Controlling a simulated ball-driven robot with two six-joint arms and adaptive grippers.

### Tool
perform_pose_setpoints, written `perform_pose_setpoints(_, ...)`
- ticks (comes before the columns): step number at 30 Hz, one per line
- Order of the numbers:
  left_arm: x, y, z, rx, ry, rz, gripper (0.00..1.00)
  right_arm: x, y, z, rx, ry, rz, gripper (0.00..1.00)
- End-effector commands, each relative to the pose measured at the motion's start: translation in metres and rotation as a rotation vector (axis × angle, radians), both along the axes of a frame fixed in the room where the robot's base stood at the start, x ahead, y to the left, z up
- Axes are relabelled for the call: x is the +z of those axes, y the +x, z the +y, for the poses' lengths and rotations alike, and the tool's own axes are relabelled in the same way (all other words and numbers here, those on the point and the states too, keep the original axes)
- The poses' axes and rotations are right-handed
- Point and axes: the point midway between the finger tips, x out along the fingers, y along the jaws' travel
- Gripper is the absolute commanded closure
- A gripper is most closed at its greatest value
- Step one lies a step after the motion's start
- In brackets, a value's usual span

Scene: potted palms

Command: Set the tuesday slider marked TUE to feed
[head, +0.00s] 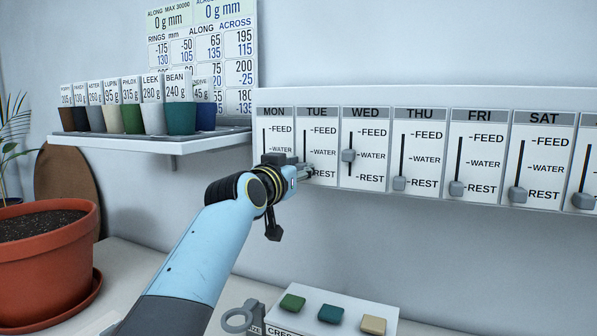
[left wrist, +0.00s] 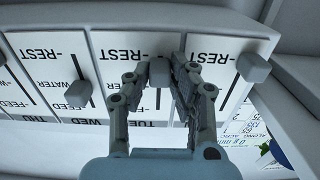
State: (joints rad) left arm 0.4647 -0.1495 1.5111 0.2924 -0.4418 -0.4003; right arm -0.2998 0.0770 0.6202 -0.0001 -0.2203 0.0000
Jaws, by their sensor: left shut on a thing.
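The white slider panel (head: 430,98) on the wall has day columns marked FEED, WATER and REST from top to bottom. My left gripper (head: 306,172) is at the lower part of the TUE column. In the left wrist view, where the labels appear upside down, my left gripper (left wrist: 157,84) is shut on the grey TUE slider knob (left wrist: 159,70), with one finger on each side. The TUE knob stands at about the REST level. In the head view the gripper hides it. My right gripper is not in view.
The WED knob (head: 349,156) is at WATER; the THU knob (head: 399,184) is at REST. The MON knob (left wrist: 253,67) is at REST, close beside my gripper. A shelf (head: 165,143) with several labelled cups is at upper left. A potted plant (head: 45,265) stands left; a button box (head: 330,312) is below.

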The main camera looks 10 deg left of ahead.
Motion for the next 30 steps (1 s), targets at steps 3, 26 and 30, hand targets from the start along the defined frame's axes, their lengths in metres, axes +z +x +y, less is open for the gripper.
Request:
perform_pose_setpoints(3,0.033,0.000,0.000,0.000,0.001,-0.005,1.00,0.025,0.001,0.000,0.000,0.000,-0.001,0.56)
perform_pose_setpoints(26,0.086,0.000,0.000,0.000,-0.001,-0.008,0.57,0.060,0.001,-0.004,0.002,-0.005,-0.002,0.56)
perform_pose_setpoints(30,0.085,0.000,0.000,0.000,0.000,-0.006,0.56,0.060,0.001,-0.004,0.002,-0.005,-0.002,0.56)
